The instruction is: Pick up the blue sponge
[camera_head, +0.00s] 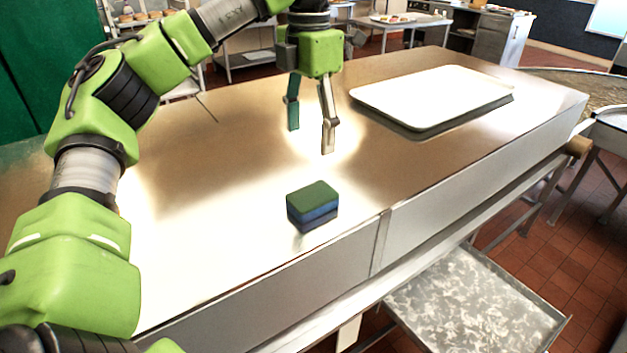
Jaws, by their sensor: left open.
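The blue sponge (313,212) lies on the shiny metal counter, close to its front edge. Its top is dark green and its sides are blue. My left gripper (311,140) is open and empty, pointing down above the counter. It is higher than the sponge and farther back from the front edge, apart from it. My right gripper is not in the picture.
A white tray (433,95) lies on the counter to the right of my left gripper. The metal counter (200,220) is otherwise clear. A lower metal shelf (475,300) sits below the front edge. Other tables stand at the back.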

